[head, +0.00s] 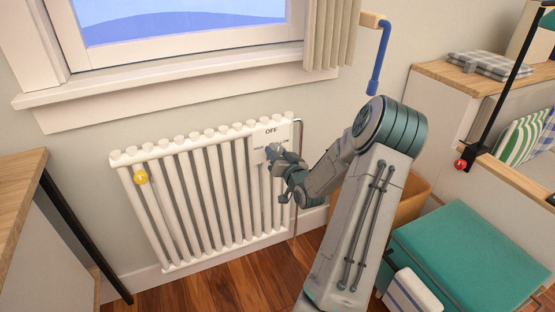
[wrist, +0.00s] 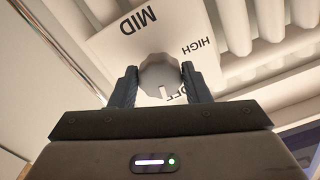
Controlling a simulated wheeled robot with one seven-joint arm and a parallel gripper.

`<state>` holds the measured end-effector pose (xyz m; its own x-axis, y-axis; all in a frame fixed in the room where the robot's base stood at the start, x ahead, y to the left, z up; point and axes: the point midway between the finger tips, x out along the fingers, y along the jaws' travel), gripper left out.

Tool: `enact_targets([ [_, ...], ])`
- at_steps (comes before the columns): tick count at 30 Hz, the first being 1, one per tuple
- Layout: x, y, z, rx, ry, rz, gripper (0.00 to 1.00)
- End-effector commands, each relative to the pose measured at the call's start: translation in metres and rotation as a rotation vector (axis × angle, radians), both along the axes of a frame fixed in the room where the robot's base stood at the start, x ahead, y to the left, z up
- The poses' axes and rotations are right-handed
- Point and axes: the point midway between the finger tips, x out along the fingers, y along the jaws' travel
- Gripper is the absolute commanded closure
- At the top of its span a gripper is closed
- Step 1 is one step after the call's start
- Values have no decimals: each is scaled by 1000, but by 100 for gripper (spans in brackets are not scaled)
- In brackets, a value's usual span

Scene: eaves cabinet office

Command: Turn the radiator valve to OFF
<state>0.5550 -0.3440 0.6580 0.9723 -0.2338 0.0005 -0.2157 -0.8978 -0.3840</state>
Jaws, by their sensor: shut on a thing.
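The white radiator (head: 190,200) stands under the window. Its valve plate (head: 283,133) is at the radiator's right end, with OFF at the top. In the wrist view the plate (wrist: 103,45) appears turned over, with MID at upper left, HIGH at right and OFF partly hidden below. The round grey valve knob (wrist: 158,72) has a pale pointer mark facing down in that view, close to the OFF lettering. My gripper (wrist: 160,84) has one finger on each side of the knob and is shut on it. In the head view my gripper (head: 273,156) covers the knob.
A yellow round tag (head: 141,177) is on the radiator's left. A wooden-topped desk (head: 22,172) stands at left. A teal-topped box (head: 455,255) and a shelf unit (head: 435,105) stand at right. A thin pipe (head: 297,190) runs beside the valve plate.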

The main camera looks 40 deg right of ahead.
Motion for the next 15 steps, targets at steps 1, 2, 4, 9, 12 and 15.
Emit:
enact_targets([
  [1,0,0,-4,-34,9,0,80],
  [2,0,0,-3,-52,12,1,80],
  [4,0,0,-3,-90,22,0,80],
  [9,0,0,-2,-158,39,0,80],
  [12,0,0,-2,-183,44,-1,80],
  [15,-1,-1,-1,-199,49,-1,80],
])
